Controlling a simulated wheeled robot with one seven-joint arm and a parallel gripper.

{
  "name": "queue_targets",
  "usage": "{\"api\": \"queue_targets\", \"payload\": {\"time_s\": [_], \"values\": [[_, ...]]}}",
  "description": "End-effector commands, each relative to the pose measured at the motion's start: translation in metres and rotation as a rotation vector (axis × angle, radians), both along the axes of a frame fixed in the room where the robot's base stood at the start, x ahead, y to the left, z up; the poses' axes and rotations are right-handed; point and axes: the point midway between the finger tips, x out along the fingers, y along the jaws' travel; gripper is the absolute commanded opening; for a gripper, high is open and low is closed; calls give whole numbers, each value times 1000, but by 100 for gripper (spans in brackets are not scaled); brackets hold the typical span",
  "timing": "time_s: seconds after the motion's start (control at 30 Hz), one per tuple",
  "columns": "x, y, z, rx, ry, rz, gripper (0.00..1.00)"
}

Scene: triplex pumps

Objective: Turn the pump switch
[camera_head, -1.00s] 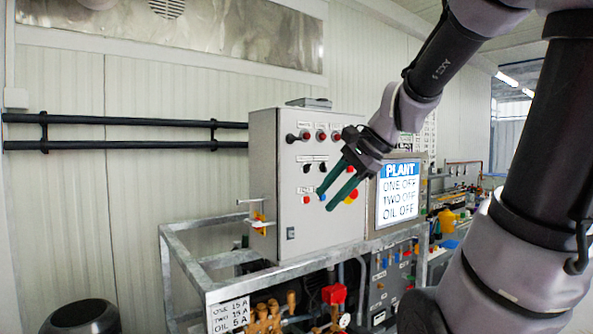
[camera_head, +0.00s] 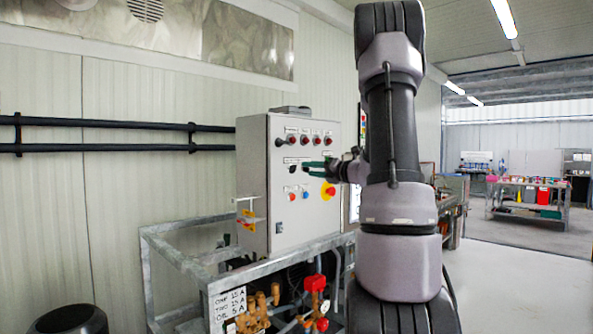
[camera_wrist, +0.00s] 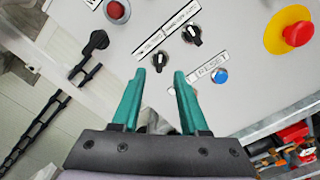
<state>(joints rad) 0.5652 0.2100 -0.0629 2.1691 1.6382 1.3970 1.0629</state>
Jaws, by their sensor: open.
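The grey control box (camera_head: 255,180) carries a row of red lamps at the top, black switches below, then red and blue buttons. In the wrist view one black switch (camera_wrist: 158,62) sits just ahead of the gap between my fingertips. A second black switch (camera_wrist: 192,35) is up and right of it. My gripper (camera_wrist: 159,76) is open, its two green fingers pointing at the panel with nothing seen between them. In the head view my gripper (camera_head: 305,169) is at switch height in front of the panel. Contact with the switch cannot be told.
A blue button (camera_wrist: 220,75) and a red emergency stop on a yellow disc (camera_wrist: 298,33) are to the right of my fingers. A black handle (camera_wrist: 95,42) is to the left. A metal frame (camera_head: 190,265) with pipes is below the box.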

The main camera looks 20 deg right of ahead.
Motion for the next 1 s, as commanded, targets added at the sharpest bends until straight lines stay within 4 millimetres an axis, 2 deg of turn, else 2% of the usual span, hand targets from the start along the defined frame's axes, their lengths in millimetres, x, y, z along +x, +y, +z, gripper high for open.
{"api": "queue_targets", "payload": {"time_s": [0.1,0.3,0.5,0.73,0.77,0.8,0.87,1.0], "values": [[23,9,0,0,-1,4,44],[51,19,0,-1,0,3,44],[61,23,0,-1,0,2,44],[62,24,0,-2,1,1,44],[62,24,0,-2,1,1,40],[62,24,0,-2,1,1,25],[62,24,0,-2,1,1,2],[62,23,0,-2,1,1,0]]}}
